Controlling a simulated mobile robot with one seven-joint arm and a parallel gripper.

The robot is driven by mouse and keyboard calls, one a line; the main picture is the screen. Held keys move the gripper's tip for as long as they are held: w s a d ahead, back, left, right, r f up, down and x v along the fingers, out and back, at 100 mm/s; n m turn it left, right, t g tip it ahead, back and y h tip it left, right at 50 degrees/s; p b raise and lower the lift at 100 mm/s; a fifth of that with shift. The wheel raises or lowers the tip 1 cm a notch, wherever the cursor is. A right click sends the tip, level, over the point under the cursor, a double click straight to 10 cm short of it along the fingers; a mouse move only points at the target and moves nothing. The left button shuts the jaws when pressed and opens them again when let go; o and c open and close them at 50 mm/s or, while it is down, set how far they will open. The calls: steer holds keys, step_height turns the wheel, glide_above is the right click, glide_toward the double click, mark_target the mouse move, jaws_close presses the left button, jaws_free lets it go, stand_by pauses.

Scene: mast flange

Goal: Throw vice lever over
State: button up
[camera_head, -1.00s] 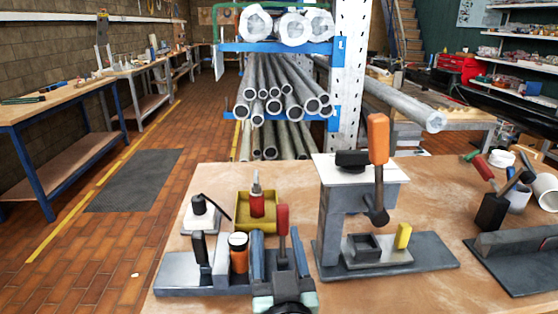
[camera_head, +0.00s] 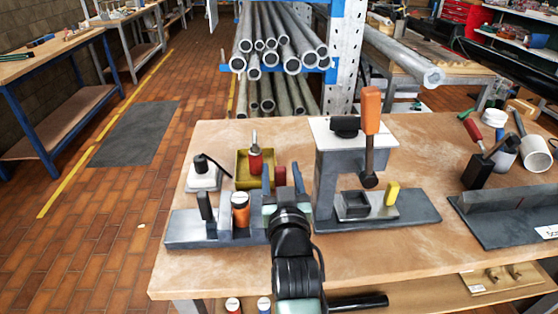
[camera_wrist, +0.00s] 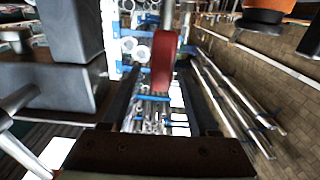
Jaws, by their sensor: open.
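A red lever handle (camera_head: 281,174) stands upright behind my gripper over the grey base plate (camera_head: 185,232); the gripper hides its lower part and whatever body it is mounted on.
Close right stands a grey press (camera_head: 328,185) with an orange-handled lever (camera_head: 370,115). To the left are an orange-and-black jar (camera_head: 240,210), a black upright handle (camera_head: 205,207) and a white block with a black lever (camera_head: 203,175). A yellow tray (camera_head: 242,170) lies behind.

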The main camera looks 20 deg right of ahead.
steer(key=shift+x, duration=1.9)
jaws_close()
